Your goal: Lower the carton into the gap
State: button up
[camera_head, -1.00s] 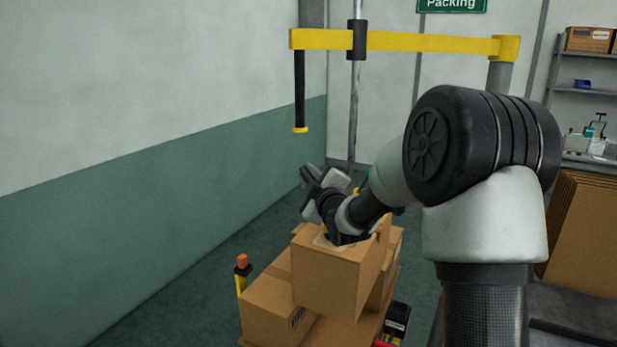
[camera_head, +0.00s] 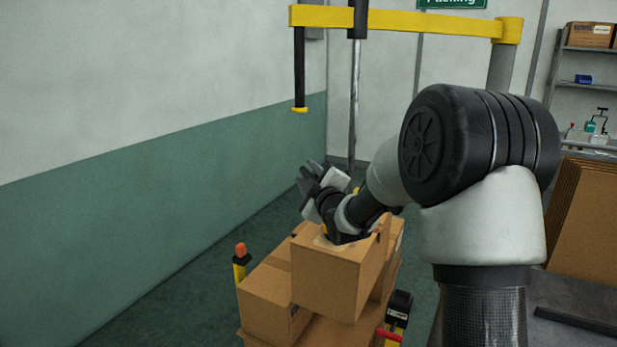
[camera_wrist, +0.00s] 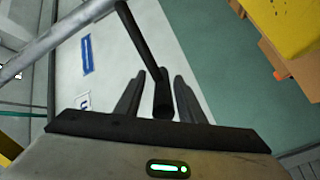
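A brown carton (camera_head: 331,277) is in front of and partly over other cartons in the head view, below my wrist. A pale patch with a bit of yellow is on its top; my arm hides most of that contact. Whether the carton hangs or rests, I cannot tell. The gap is hidden behind it. My gripper (camera_head: 312,173) points up-left above the carton. In the wrist view, a dark rod (camera_wrist: 143,50) ends between my two fingers (camera_wrist: 160,80). I cannot tell whether they press on it.
A left carton (camera_head: 268,297) and a right carton (camera_head: 394,245) stand beside it. A yellow beam (camera_head: 430,23) with a vertical grey pole (camera_head: 355,100) stands behind. Flat cardboard (camera_head: 583,225) leans at right; floor at left is free.

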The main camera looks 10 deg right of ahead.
jog(key=shift+s, duration=0.15)
jog(key=s+d+b, duration=0.1)
jog(key=s+d, duration=0.1)
jog(key=s, duration=1.5)
jog(key=shift+d, duration=0.35)
